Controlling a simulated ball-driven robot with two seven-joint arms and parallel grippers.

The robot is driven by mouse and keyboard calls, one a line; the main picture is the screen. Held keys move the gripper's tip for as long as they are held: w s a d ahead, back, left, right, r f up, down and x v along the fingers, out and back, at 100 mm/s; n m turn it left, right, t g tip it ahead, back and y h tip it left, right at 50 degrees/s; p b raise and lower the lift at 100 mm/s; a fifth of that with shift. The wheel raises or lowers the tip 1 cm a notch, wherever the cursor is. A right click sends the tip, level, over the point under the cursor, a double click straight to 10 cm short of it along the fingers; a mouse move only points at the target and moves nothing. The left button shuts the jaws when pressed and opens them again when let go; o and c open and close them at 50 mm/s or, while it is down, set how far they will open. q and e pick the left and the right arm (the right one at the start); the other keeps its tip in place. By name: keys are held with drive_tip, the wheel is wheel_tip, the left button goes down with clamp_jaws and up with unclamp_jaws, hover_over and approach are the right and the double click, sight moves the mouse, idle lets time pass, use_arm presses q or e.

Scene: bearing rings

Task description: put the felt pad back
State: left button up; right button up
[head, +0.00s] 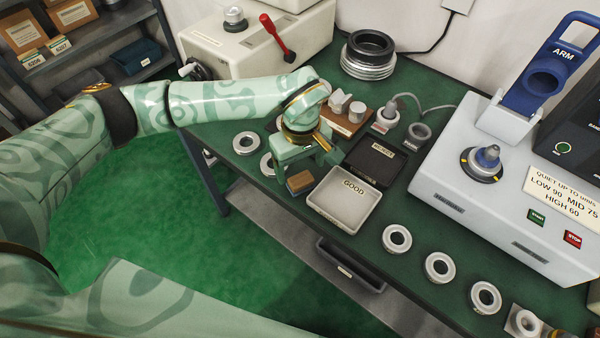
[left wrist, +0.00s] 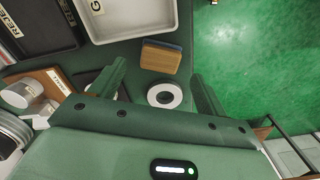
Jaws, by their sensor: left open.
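A small block with a tan wooden top and a blue underside, which looks like the felt pad (head: 300,182), lies on the green bench left of the white GOOD tray (head: 345,203). In the left wrist view the pad (left wrist: 160,58) lies beyond my fingertips, near the bench edge. My left gripper (head: 305,158) is open and empty, just behind the pad and apart from it. In the left wrist view a bearing ring (left wrist: 165,95) shows between the fingers of my left gripper (left wrist: 158,82), below on the bench. My right gripper is not in view.
A black REJECT tray (head: 375,160) stands behind the GOOD tray. A wooden holder (head: 350,122) with small metal parts is behind my gripper. Two rings (head: 246,143) lie left of it; more (head: 397,238) lie along the front edge. A tester (head: 490,190) stands at right.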

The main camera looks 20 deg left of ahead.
sight(301, 178)
use_arm(q)
wheel_tip(301, 178, up, 7)
drive_tip(key=p, duration=0.1)
